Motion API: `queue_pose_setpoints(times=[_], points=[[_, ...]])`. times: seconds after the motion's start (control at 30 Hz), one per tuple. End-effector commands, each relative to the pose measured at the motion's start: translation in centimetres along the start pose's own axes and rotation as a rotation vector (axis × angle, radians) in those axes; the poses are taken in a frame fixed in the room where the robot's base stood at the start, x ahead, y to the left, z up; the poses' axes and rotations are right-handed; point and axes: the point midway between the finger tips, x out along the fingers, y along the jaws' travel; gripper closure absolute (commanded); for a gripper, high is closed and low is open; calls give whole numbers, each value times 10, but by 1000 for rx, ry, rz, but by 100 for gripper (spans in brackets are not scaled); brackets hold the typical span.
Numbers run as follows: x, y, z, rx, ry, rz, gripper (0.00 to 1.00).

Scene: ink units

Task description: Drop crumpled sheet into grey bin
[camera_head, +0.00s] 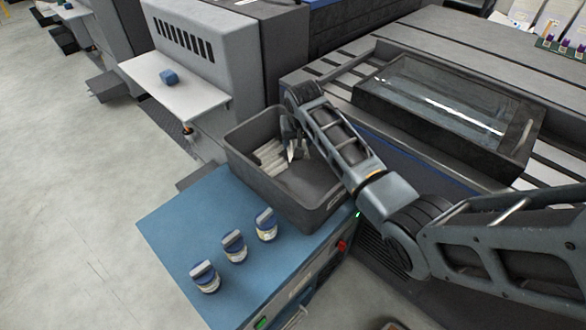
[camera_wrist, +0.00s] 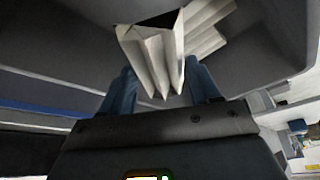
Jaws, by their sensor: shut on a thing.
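The grey bin (camera_head: 262,191) stands at the back of a blue-topped cabinet in the head view. Pale folded sheets (camera_head: 267,156) lie inside it at the left; they also show in the wrist view (camera_wrist: 208,28). My gripper (camera_head: 294,140) is over the bin, pointing down inside its outline. In the wrist view my gripper (camera_wrist: 160,80) is shut on a pleated, crumpled white sheet (camera_wrist: 150,58), which sits between the two fingers. In the head view the held sheet is small and partly hidden by my arm. I cannot tell whether it touches the bin.
Three jars with blue-grey tops (camera_head: 234,246) stand on the blue cabinet top (camera_head: 170,225) in front of the bin. A large machine with a glass-topped box (camera_head: 440,100) is on the right. A white shelf (camera_head: 175,90) holds a small blue block (camera_head: 169,77).

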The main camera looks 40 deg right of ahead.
Motion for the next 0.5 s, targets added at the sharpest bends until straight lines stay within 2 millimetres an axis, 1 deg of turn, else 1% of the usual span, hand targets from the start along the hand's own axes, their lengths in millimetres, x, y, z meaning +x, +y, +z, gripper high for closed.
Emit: queue_pose_setpoints(times=[0.03, 0.33, 0.5], points=[[0, 0, 0, 0, 0, 0, 38], [0, 0, 0, 0, 0, 0, 9], [0, 0, 0, 0, 0, 0, 9]])
